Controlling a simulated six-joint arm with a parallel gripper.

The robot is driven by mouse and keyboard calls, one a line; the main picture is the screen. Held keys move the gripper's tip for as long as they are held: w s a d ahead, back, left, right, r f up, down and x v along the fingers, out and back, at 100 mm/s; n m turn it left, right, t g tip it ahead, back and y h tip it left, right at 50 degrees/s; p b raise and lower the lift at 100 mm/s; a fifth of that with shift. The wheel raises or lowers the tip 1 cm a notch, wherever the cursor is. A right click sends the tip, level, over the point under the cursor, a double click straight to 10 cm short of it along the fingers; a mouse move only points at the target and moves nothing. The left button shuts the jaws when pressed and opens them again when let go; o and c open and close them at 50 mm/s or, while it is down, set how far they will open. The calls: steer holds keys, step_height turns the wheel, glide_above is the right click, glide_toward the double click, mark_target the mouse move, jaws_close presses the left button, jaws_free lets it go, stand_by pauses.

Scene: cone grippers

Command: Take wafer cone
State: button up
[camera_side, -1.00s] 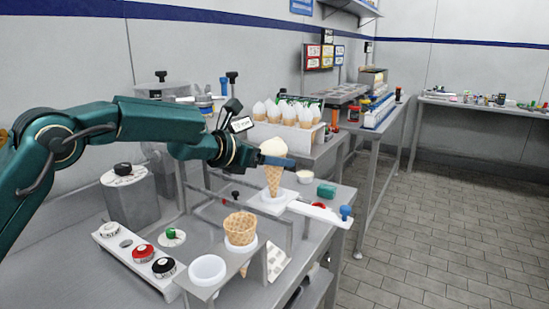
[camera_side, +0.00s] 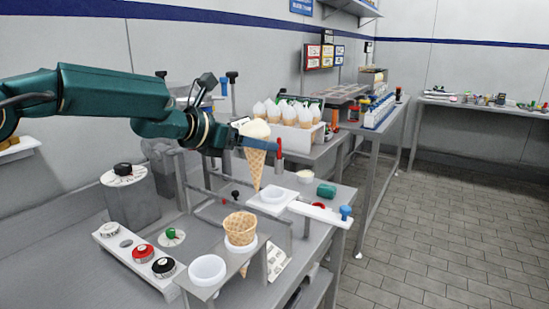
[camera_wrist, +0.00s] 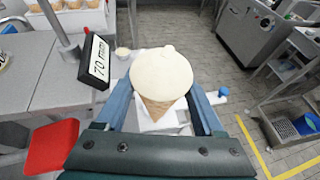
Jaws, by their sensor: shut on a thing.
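A wafer cone (camera_side: 256,160) topped with a pale ball of ice cream (camera_side: 255,130) is held upright between the blue fingers of my gripper (camera_side: 262,146). My gripper is shut on it. The cone's tip is in the air, just above and left of a white holder (camera_side: 273,195) with a round opening. In the wrist view the ice cream (camera_wrist: 161,73) hides most of the cone (camera_wrist: 158,108), which sits between my two fingers. A second wafer cone (camera_side: 240,226), with no ice cream showing, stands in a ring of the front rack.
An empty white cup ring (camera_side: 207,270) is beside the second cone. A white box with several wrapped cones (camera_side: 290,125) stands behind my gripper. A white bar with a blue knob (camera_side: 346,212) and a green block (camera_side: 326,190) are to the right.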

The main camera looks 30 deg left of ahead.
steer(key=s+a, duration=0.3)
steer(key=s, duration=0.9)
steer(key=shift+s+a, duration=0.15)
steer(key=shift+s, duration=0.25)
